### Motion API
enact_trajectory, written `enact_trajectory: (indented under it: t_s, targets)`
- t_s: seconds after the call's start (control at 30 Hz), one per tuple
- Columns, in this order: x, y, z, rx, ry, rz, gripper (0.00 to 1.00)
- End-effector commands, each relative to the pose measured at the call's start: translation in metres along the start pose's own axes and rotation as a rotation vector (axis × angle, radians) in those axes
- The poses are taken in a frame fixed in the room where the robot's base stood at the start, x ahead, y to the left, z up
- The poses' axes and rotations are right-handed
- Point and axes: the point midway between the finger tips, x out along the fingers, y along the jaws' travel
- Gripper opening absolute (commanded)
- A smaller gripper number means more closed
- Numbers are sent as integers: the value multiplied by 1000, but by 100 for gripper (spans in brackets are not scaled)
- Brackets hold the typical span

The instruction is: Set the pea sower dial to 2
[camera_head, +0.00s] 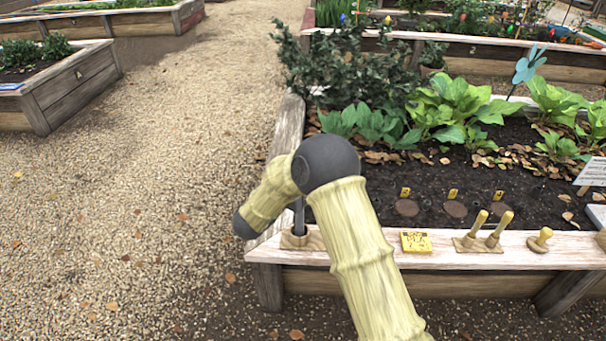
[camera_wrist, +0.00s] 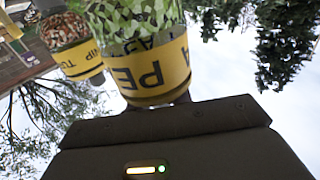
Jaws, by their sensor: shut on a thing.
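The pea sower (camera_wrist: 155,72) is a clear container with green and white contents and a yellow band reading PEA. It fills the top middle of the wrist view, tilted in the picture. My gripper (camera_wrist: 158,103) is shut on it, with dark finger parts showing at its near end. The dial and its numbers do not show. In the head view my arm hides the gripper and the sower. A second container with a yellow band (camera_wrist: 78,60), partly reading TU and NIP, is beside it, to the left in the wrist view.
A yellow PEA card (camera_head: 415,242) lies on the bed's pale front rim (camera_head: 372,256). Wooden pegs (camera_head: 485,232) and a knob (camera_head: 541,238) stand right of it. Brown discs (camera_head: 455,208) with yellow tags are in the soil. The gravel path (camera_head: 130,190) at left is clear.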

Motion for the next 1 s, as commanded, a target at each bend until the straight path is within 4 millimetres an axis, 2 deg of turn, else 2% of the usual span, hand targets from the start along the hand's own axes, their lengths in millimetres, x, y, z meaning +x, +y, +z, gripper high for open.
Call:
enact_trajectory:
  t_s: [0.27, 0.3, 0.4, 0.77, 0.87, 1.0]
  targets:
    - [0, 0, 1, -1, 0, 0, 0]
    - [0, 0, 1, -1, 0, 0, 27]
    - [0, 0, 1, -1, 0, 0, 43]
    - [-4, 0, 0, 0, -1, -2, 43]
    - [-13, -1, -1, -1, -2, -3, 43]
    - [-36, -1, -2, -2, -1, -5, 43]
